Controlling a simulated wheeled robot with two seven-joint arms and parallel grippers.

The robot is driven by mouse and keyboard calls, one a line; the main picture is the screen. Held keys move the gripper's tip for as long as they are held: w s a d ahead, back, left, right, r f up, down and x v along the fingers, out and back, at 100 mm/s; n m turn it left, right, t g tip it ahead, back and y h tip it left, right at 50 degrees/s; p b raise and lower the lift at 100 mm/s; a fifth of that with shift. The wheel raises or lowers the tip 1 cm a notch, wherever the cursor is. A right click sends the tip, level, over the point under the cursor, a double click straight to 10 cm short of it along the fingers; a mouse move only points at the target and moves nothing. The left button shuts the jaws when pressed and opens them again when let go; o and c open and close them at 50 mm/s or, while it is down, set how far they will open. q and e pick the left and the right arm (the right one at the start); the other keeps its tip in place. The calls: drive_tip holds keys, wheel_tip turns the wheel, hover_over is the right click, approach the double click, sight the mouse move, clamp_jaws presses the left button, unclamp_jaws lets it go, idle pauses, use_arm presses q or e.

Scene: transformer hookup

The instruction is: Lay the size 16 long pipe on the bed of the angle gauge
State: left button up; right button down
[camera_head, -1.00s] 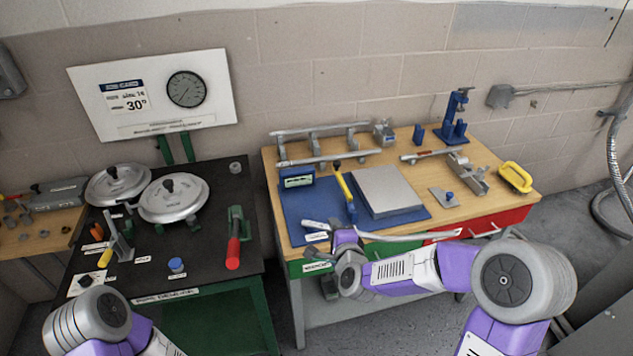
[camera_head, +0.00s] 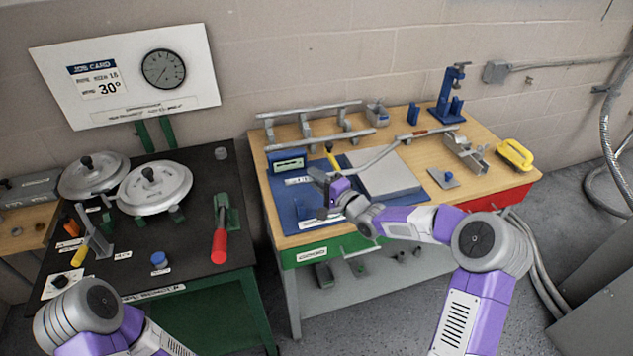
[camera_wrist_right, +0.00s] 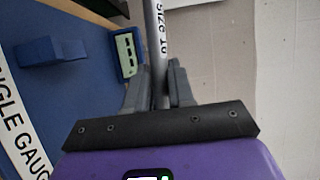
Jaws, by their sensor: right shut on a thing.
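My right gripper (camera_head: 325,190) is shut on a grey pipe (camera_head: 375,160). The pipe reaches up and right from the gripper, past the grey plate's left rear side. The display (camera_wrist_right: 127,52) also shows in the wrist view, left of the pipe. The gripper is over the bed; whether the pipe touches it cannot be told.
A grey plate (camera_head: 388,178) lies right of the gripper. Pipes rest on a rack (camera_head: 315,135) behind. A black bench (camera_head: 190,245) with round lids stands at the left.

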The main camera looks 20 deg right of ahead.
idle(0.4)
drive_tip(key=shift+d+n, duration=0.1)
drive_tip(key=shift+n, duration=0.4)
drive_tip(key=shift+f+b, duration=2.05)
drive_tip(key=shift+f, duration=1.25)
drive_tip(key=c, duration=0.9)
unclamp_jaws()
drive_tip(key=shift+s, duration=0.1)
drive_tip(key=p+v, duration=0.1)
drive_tip(key=v, duration=0.6)
drive_tip(key=shift+s+d+p, duration=0.1)
drive_tip(key=shift+s+p, duration=0.15)
drive_tip(key=shift+p, duration=0.15)
